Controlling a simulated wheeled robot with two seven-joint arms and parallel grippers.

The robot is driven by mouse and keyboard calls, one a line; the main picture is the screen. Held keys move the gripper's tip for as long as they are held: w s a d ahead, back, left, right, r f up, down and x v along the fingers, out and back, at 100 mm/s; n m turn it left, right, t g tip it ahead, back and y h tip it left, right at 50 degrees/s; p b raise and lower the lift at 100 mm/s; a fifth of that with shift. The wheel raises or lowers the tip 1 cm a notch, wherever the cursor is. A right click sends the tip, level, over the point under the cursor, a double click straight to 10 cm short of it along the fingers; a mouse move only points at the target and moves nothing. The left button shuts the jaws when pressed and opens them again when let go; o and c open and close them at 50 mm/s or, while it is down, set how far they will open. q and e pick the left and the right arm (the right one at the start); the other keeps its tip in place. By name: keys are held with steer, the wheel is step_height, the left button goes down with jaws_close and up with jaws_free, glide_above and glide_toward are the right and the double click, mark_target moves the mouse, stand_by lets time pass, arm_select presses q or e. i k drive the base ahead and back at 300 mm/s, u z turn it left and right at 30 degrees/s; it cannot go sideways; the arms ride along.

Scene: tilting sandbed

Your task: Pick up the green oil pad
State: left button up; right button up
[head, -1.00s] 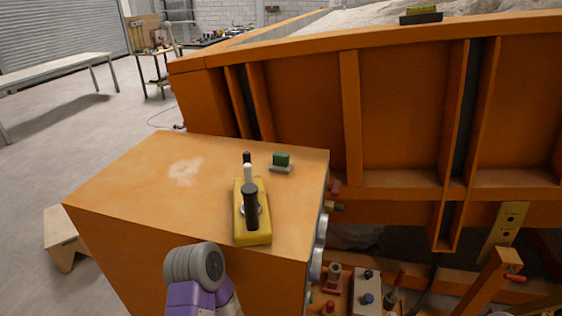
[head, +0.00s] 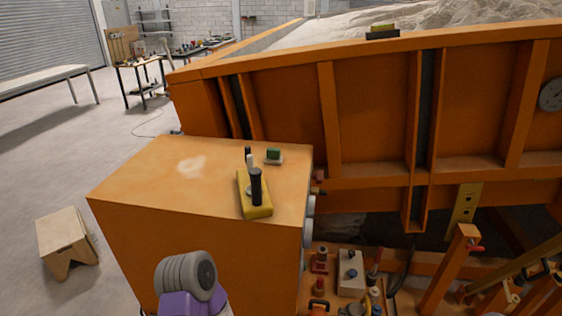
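The green oil pad (head: 273,153) is a small green block on a pale base. It lies on top of the orange cabinet (head: 140,180), near its back right corner. A yellow block with a black handle (head: 254,206) sits just in front of it on the same top. A grey and purple part of my arm shows at the bottom, in front of the cabinet. Neither of my grippers' fingers can be seen.
The large orange sandbed (head: 370,110) stands behind and right of the cabinet, with a yellow-and-black level (head: 383,32) on its rim. Several small tools and fittings (head: 350,272) crowd the low right area. A wooden step (head: 67,243) stands left on open floor.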

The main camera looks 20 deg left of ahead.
mark_target(273, 157)
steer(key=z, duration=1.4)
steer(key=k, duration=0.8)
steer(key=u, duration=1.6)
steer(key=i, duration=0.2)
